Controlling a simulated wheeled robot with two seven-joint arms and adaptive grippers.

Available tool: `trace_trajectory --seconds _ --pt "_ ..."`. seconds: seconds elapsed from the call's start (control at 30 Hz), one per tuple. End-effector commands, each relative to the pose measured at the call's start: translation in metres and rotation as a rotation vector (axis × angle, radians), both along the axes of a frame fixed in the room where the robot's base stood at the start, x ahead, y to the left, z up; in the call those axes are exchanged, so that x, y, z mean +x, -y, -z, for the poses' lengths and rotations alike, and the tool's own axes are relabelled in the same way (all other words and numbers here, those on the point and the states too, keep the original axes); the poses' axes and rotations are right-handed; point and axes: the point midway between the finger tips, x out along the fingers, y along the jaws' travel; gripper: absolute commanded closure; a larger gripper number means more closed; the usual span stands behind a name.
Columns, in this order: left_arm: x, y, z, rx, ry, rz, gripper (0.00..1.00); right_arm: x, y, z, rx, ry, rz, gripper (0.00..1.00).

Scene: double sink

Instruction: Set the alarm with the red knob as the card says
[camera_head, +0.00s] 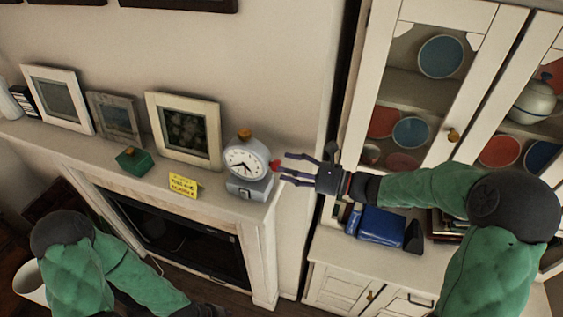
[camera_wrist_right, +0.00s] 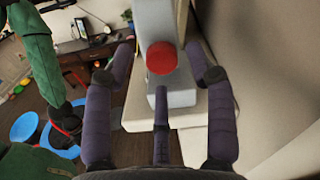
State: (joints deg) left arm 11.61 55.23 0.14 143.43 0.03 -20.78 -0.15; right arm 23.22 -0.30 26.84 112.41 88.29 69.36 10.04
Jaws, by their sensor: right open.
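The alarm clock (camera_head: 245,163), white-faced in a grey case with an orange-brown top, stands on the right end of the mantel. Its red knob (camera_head: 276,166) sticks out on the right side. The yellow card (camera_head: 183,185) with dark writing stands left of the clock; its text is too small to read. My right gripper (camera_head: 283,170) is open, its fingers pointing left at the knob. In the right wrist view the red knob (camera_wrist_right: 162,58) sits between the spread fingers, near their tips; contact cannot be told.
The mantel (camera_head: 222,184) also holds a green box (camera_head: 132,161) and picture frames (camera_head: 186,131) left of the clock. A glass-door cabinet (camera_head: 420,75) stands at the right. A blue item (camera_head: 381,226) lies on its counter below my right arm.

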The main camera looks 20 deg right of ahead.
Motion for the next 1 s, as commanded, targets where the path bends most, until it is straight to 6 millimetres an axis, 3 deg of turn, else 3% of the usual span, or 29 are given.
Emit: trace_trajectory --seconds 0.2,0.57,0.77,1.0 --pt "0.0 0.0 -0.007 0.0 0.0 0.0 0.6 0.012 -0.018 -0.001 0.001 0.001 0.0 0.44" --pt "0.0 0.0 -0.007 0.0 0.0 0.0 0.6 0.014 -0.02 0.0 0.0 0.0 0.001 0.44" --pt "0.0 0.0 -0.007 0.0 0.0 0.0 0.6 0.014 -0.02 0.0 0.001 0.002 0.001 0.99" --pt "0.0 0.0 -0.007 0.0 0.0 0.0 0.6 0.015 -0.02 -0.002 0.002 0.003 0.001 1.0"
